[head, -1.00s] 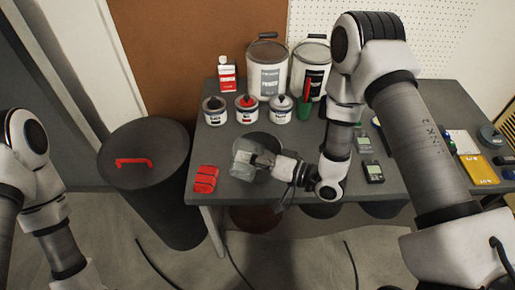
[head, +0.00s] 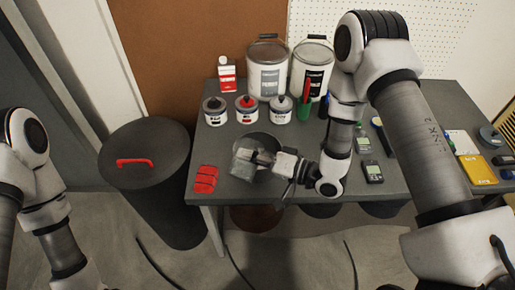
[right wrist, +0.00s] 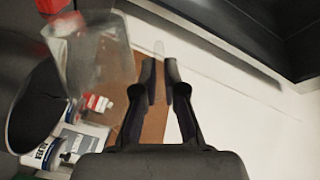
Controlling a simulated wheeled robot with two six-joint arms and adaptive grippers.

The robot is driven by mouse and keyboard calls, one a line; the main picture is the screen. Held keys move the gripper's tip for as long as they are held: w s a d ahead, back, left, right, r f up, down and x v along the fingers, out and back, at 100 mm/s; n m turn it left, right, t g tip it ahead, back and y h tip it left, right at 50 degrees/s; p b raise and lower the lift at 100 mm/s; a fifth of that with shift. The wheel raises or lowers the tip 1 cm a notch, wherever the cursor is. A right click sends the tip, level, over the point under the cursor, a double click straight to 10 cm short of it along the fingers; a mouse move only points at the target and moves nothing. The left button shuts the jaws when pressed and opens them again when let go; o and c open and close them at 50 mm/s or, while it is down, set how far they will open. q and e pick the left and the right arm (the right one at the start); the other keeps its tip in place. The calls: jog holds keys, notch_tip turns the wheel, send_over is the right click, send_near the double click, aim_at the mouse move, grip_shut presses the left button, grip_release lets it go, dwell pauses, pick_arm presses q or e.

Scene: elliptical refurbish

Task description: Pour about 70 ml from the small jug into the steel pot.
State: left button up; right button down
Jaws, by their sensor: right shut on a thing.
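The small jug (head: 244,164) is clear and greyish. My right gripper (head: 268,160) is shut on it and holds it tilted at the pot's near left side. In the right wrist view, the fingers (right wrist: 162,75) close on what looks like the jug's handle, with the see-through jug (right wrist: 98,62) to the left. The steel pot (head: 270,137) is a dark round vessel on the table, partly hidden by the jug and gripper. Its dark opening (right wrist: 35,105) shows in the right wrist view. I cannot make out liquid or a stream. My left gripper is out of view.
Paint cans (head: 280,109) and two large buckets (head: 267,80) stand behind the pot on the grey table (head: 225,140). A red block (head: 205,179) lies at the front left. Small meters (head: 373,172) lie to the right. A dark bin (head: 150,190) stands left of the table.

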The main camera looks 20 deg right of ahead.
jog(key=shift+w+d+r+m+p, duration=0.15)
jog(key=shift+r+m+p, duration=0.15)
dwell(0.5)
